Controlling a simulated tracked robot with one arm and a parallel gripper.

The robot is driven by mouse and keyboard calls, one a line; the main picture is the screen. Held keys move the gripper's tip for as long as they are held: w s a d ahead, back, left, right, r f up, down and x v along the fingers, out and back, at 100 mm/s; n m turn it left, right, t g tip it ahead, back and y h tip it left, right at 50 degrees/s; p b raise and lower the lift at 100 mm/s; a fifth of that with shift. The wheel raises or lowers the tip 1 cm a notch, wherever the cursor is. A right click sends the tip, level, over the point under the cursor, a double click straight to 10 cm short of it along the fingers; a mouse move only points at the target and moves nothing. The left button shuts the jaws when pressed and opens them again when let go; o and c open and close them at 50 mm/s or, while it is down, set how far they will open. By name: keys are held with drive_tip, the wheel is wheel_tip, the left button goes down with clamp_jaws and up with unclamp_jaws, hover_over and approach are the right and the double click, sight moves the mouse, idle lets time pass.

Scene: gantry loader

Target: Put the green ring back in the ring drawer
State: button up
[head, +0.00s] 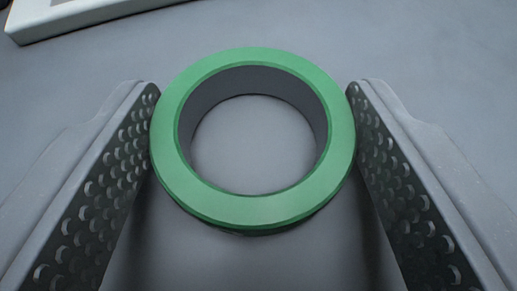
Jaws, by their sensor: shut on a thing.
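The green ring (253,211) is in the middle of the head view, its flat green face up and its inner wall dark grey. My gripper (253,112) has one perforated finger pad on the left side of the ring and one on the right, both against its outer edge. It is shut on the ring across its width. I cannot tell whether the ring still touches the grey surface below. The ring drawer cannot be made out in this view.
A white, flat-edged object (75,22) lies at the top left, cut off by the picture's edge. The grey surface (430,75) around the ring is otherwise bare.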

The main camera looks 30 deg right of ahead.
drive_tip(key=o, duration=1.1)
drive_tip(key=shift+r, duration=0.1)
drive_tip(key=v, duration=1.2)
drive_tip(key=shift+p, duration=0.3)
